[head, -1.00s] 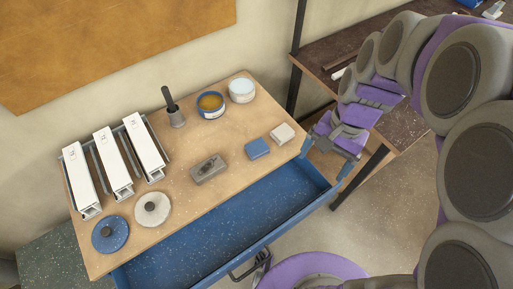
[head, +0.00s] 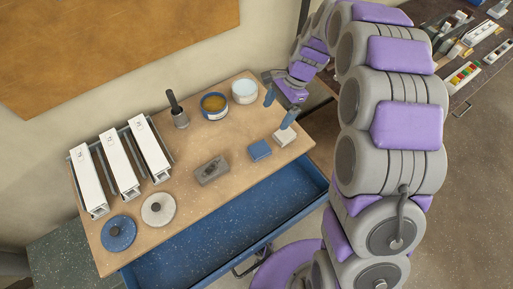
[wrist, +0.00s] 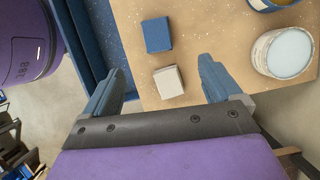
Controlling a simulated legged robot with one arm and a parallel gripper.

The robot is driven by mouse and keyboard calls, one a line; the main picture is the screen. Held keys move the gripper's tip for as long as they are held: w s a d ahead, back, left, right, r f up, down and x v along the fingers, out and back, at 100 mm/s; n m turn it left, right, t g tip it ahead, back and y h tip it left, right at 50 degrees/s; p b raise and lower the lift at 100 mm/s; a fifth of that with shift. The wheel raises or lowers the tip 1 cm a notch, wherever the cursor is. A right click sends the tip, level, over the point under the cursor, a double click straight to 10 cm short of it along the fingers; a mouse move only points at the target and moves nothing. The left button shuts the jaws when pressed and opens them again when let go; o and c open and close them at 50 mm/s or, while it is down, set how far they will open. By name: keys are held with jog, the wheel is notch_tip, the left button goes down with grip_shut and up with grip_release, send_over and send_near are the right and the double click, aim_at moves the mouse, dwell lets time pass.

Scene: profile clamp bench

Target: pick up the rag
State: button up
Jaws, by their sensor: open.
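Two small folded-looking squares lie near the right end of the bench: a pale cream one (head: 284,137) and a blue one (head: 260,149). I cannot tell for sure which is the rag. My gripper (head: 280,107) is open and empty, above the bench's right end, close to the cream square. In the wrist view my gripper (wrist: 160,68) has its two blue-grey fingers spread wide. The cream square (wrist: 168,81) shows between them, apart from both, and the blue square (wrist: 157,35) lies just beyond it.
A pale-topped tin (wrist: 284,52) stands beside the right finger in the wrist view. A blue tin (head: 214,106), a tool in a cup (head: 179,116), a grey block (head: 211,171), two round lids and white profiles share the bench. An open blue drawer (head: 230,226) juts out in front.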

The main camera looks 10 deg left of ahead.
jog(key=b, duration=0.1)
send_near(261, 148)
jog(key=a+f, duration=0.1)
jog(key=s+a+f+b, duration=0.1)
jog(key=f, duration=0.1)
jog(key=shift+a+f, duration=0.15)
jog(key=shift+f, duration=0.1)
jog(key=shift+s+d+f+b, duration=0.1)
jog(key=shift+d+f+b, duration=0.35)
jog(key=shift+b, duration=0.1)
jog(key=b+x, duration=0.1)
jog(key=x, duration=0.2)
jog(key=shift+s+d+f, duration=0.1)
jog(key=shift+f, duration=0.2)
jog(key=shift+a+f, duration=0.3)
jog(key=shift+a, duration=0.4)
jog(key=shift+d+r, duration=0.1)
jog(key=shift+d, duration=0.45)
jog(key=c, duration=0.7)
jog(key=shift+s+a, duration=0.1)
jog(key=shift+a, duration=0.25)
jog(key=c, duration=0.4)
